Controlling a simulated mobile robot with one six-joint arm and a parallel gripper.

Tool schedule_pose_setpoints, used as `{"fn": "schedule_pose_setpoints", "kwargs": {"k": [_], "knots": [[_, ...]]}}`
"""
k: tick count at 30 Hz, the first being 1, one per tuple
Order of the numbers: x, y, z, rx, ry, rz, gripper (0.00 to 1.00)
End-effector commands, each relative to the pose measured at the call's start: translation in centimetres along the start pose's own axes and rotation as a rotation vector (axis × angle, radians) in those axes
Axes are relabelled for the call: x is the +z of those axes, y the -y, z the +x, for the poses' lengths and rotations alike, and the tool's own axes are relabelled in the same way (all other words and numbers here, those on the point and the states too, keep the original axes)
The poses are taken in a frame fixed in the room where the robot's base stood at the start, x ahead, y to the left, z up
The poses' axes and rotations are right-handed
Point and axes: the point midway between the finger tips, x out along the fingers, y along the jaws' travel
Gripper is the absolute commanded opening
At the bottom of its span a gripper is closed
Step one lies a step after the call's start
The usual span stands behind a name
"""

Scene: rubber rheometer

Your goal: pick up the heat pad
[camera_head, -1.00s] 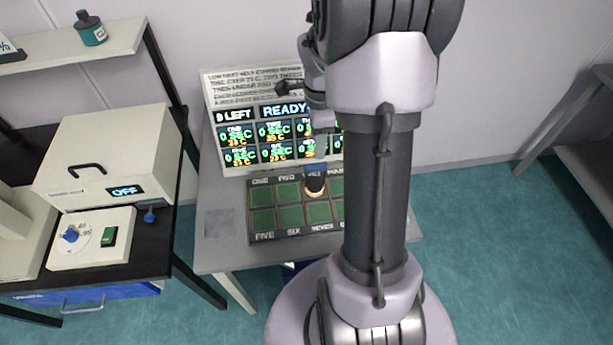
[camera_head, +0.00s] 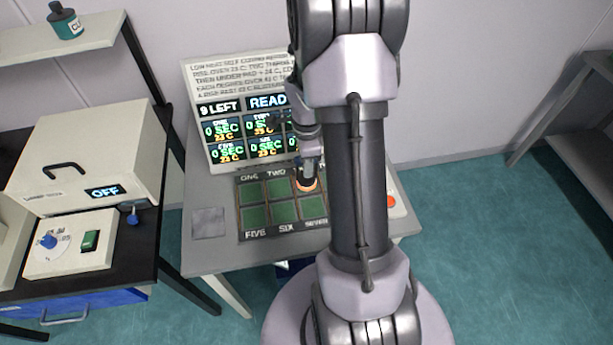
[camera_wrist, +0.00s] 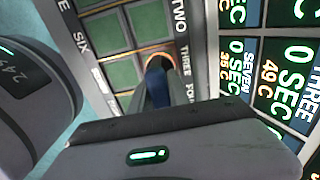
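What appears to be the heat pad (camera_head: 306,184), a small round piece with an orange rim, sits on the tray's upper row at the square marked THREE. In the wrist view its orange rim (camera_wrist: 160,57) shows beyond the fingertips, with a blue part, seemingly its handle, between the fingers. My gripper (camera_head: 308,165) points down over it, fingers on both sides of the blue part. Whether they press on it is not clear. The tray (camera_head: 240,215) has green squares labelled with number words; my arm hides its right part.
A display board (camera_head: 235,80) stands close behind the tray. A grey square (camera_head: 208,222) lies left of the tray on the table. An orange-and-white item (camera_head: 392,204) is at the table's right. A cream machine reading OFF (camera_head: 85,150) stands on the black bench at left.

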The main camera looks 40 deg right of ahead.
Motion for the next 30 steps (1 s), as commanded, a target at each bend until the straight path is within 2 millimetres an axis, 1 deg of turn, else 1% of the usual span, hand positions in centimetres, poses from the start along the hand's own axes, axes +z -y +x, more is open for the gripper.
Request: {"fn": "schedule_pose_setpoints", "kwargs": {"k": [1, 3, 30], "knots": [[0.00, 0.00, -0.01, 0.000, 0.000, 0.000, 0.10], [0.00, 0.00, -0.01, 0.000, 0.000, 0.000, 0.00], [-0.01, 0.01, -0.02, 0.000, 0.000, 0.000, 0.00]]}}
